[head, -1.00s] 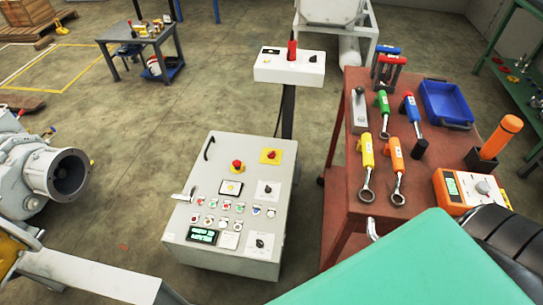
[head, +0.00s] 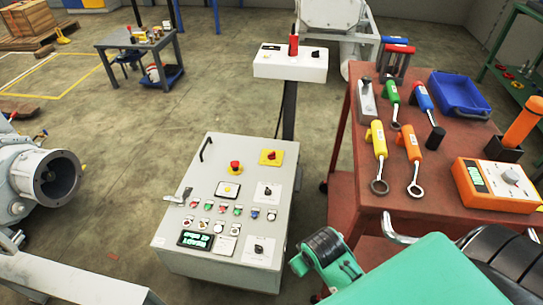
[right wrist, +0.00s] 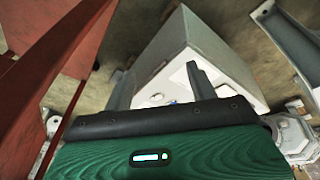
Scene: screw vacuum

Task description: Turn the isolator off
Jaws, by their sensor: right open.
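The grey control cabinet (head: 165,246) stands at the centre of the head view. Its sloped top carries a red emergency button (head: 235,167), small buttons, a lit display (head: 195,240) and black rotary switches, one upper right (head: 267,190) and one lower right (head: 259,249). A grey handle (head: 178,196) sits at its left edge. My left gripper is out of view.
A red-brown table (head: 448,163) on the right holds wrenches, a blue tray (head: 459,94) and an orange meter (head: 496,185). A grey flanged machine (head: 48,176) stands at the left. The floor between is clear.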

